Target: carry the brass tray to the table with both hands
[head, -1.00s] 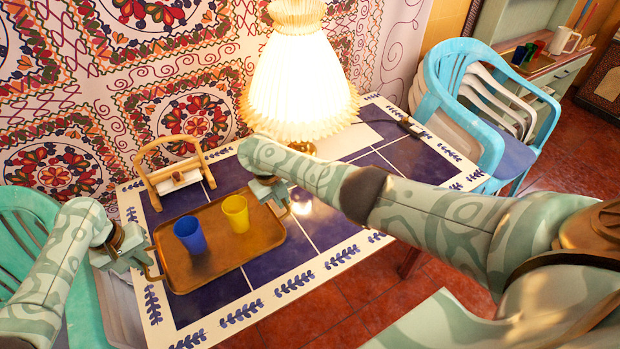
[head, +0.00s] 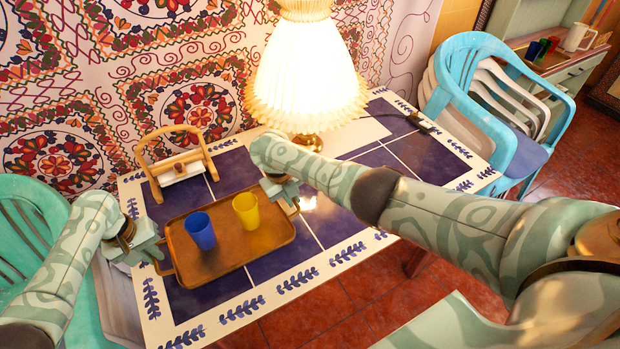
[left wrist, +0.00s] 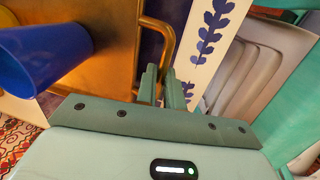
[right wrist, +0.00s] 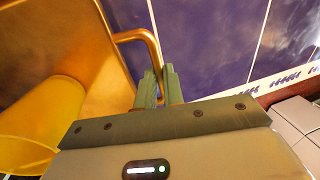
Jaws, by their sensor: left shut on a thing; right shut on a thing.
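The brass tray (head: 222,262) is over the blue-tiled table (head: 338,228) in the head view, and I cannot tell whether it touches the tabletop. A blue cup (head: 200,231) and a yellow cup (head: 246,210) stand upright on it. My left gripper (head: 158,255) is shut on the tray's left handle, which shows in the left wrist view (left wrist: 168,42). My right gripper (head: 293,203) is shut on the right handle, which shows in the right wrist view (right wrist: 150,42). The blue cup (left wrist: 45,55) and yellow cup (right wrist: 45,110) also show close up.
A lit lamp (head: 305,75) stands behind the tray, near my right arm. A wooden holder with a white roll (head: 178,170) stands at the table's back left. Stacked chairs (head: 500,95) stand at the right, and a turquoise chair (head: 30,225) at the left.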

